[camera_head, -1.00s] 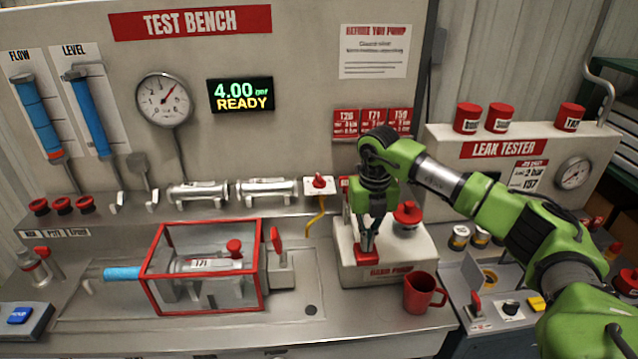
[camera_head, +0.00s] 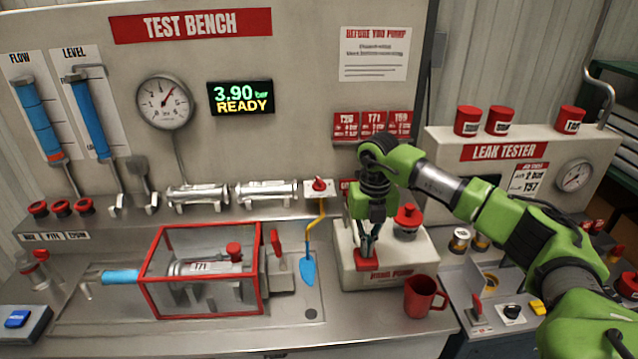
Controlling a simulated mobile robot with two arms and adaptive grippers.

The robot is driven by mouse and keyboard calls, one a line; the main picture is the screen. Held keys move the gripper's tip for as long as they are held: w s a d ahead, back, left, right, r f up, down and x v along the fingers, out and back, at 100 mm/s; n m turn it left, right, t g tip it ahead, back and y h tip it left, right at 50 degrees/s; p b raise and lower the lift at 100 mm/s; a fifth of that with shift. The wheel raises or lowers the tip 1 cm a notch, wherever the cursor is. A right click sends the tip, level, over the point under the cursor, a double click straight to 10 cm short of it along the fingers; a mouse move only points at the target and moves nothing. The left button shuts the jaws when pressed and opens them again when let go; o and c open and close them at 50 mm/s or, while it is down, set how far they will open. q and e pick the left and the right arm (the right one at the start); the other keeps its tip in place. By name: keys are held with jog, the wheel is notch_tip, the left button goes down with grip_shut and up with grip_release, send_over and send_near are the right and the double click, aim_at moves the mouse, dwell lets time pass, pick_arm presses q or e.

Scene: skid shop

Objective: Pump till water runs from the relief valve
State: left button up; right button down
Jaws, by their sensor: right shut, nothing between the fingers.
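The white hand pump (camera_head: 347,240) stands on the bench, with a red pad (camera_head: 367,261) on its top and a red-capped part at its right. My right gripper (camera_head: 369,246) is shut and empty, pointing down with its fingertips at the pad. It hides part of the pump. The relief valve (camera_head: 319,187), a white block with a red knob, sits left of the pump. Blue water (camera_head: 308,269) runs from the end of its yellow pipe (camera_head: 314,238) toward the bench. The display (camera_head: 241,97) reads 3.90 bar, READY. My left gripper is not in view.
A red mug (camera_head: 420,297) stands close in front of the pump. A red-framed clear box (camera_head: 150,290) holds a metal part marked 171, with a red lever at its right. The leak tester (camera_head: 440,160) stands at the right. A round gauge (camera_head: 165,101) hangs above.

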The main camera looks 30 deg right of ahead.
dwell(0.4)
jog(key=shift+r+p, duration=2)
jog(key=shift+r, duration=0.85)
notch_tip(320, 180, up, 7)
jog(key=p, duration=0.4)
jog(key=shift+p, duration=0.4)
